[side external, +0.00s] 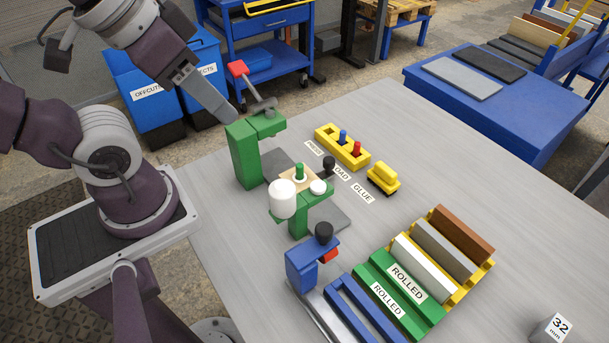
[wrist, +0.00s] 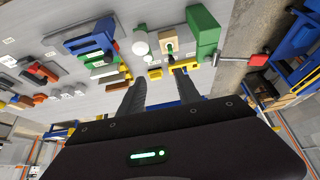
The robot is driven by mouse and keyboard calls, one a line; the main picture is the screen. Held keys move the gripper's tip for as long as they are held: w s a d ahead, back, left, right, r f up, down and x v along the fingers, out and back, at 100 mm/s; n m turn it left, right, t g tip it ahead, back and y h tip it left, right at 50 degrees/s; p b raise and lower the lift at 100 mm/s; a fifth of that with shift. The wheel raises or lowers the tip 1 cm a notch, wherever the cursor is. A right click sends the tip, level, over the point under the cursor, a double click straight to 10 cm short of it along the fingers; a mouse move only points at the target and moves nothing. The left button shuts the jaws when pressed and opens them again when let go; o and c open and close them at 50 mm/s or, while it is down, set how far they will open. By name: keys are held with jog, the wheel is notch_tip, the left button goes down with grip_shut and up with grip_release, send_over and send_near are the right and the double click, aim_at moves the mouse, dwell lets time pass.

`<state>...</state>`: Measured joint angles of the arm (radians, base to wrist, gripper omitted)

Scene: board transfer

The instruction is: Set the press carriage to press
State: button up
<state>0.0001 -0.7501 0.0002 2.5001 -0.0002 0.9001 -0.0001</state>
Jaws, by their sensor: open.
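The green press (side external: 246,150) stands on the grey bench; its lever ends in a red grip (side external: 237,69). In front of it is the carriage, with a wooden piece (side external: 285,178) and a green peg (side external: 299,172) on top. Its black knob (side external: 329,164) is beside the LOAD label (side external: 342,173), between it and the PRESS label (side external: 314,148). The wooden piece also shows in the wrist view (wrist: 170,36), outside the press. My gripper (side external: 228,116) is up behind the press, apart from the carriage. In the wrist view my gripper (wrist: 158,76) is open and empty.
A white cylinder on a green stand (side external: 282,199) is close to the carriage. A yellow rack with blue and red pegs (side external: 342,146) and a yellow block (side external: 383,178) lie beyond the labels. A blue clamp (side external: 310,262) and green ROLLED racks (side external: 388,298) are nearer.

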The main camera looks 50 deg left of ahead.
jog(key=shift+o, duration=0.2)
jog(key=shift+o, duration=0.7)
jog(key=shift+w, duration=0.25)
jog(key=m+g, duration=0.3)
jog(key=g, duration=0.2)
send_over(330, 159)
notch_tip(330, 159, down, 20)
jog(key=shift+s+r, duration=0.1)
jog(key=shift+r, duration=0.1)
jog(key=shift+g, duration=0.3)
notch_tip(330, 159, down, 7)
jog(key=shift+f, duration=0.65)
grip_shut()
